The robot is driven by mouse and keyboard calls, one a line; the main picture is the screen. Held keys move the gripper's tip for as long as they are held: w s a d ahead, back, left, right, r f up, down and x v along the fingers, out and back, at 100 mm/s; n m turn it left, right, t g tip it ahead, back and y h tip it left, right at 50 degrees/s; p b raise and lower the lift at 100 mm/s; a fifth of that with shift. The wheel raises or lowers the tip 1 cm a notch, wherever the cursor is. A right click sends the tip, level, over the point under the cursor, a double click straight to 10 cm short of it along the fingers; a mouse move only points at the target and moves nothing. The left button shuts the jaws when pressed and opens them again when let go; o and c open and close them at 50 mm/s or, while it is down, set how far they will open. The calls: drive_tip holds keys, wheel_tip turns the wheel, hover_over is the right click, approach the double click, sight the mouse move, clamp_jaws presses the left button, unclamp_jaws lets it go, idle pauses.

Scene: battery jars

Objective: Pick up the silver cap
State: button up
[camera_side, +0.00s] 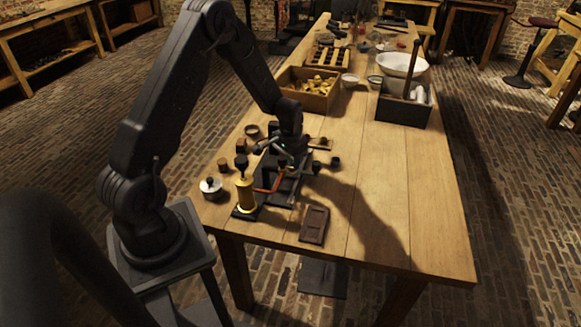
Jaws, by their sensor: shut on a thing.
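My gripper (287,158) points down over the dark fixture (277,186) near the table's left front part. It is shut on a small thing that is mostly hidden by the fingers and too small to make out. I cannot tell from this view whether that thing is the silver cap. A round silver-topped jar (211,187) with a dark knob stands at the left front edge of the table, apart from the gripper.
A brass cylinder press (245,192) stands close left of the fixture. A dark rectangular tray (314,225) lies in front. A wooden box of brass pieces (311,90) and a dark crate (403,112) stand behind. The table's right side (410,200) is clear.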

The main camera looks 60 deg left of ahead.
clamp_jaws()
